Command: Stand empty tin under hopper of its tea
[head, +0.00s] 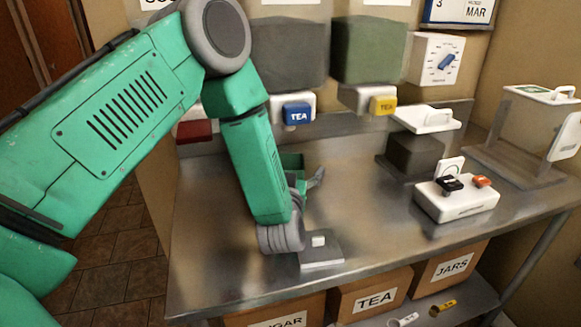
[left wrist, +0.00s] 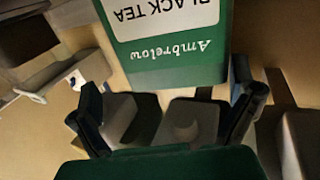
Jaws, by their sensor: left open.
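A green tin (left wrist: 165,45) lettered BLACK TEA and Ambrelow fills the top middle of the left wrist view, upside down in that picture. A green piece behind my arm in the head view (head: 291,161) looks like the same tin. My left gripper (head: 303,186) is low over the counter, mostly hidden by its own arm. In the left wrist view its fingers (left wrist: 168,112) are apart, with the tin beyond or between them; I cannot tell contact.
A grey plate with a white knob (head: 320,250) lies at the counter's (head: 225,270) front. A white device (head: 457,203), a dark box with a white top (head: 415,155) and a clear-sided stand (head: 530,120) occupy the right. Labelled boxes (head: 370,297) sit below.

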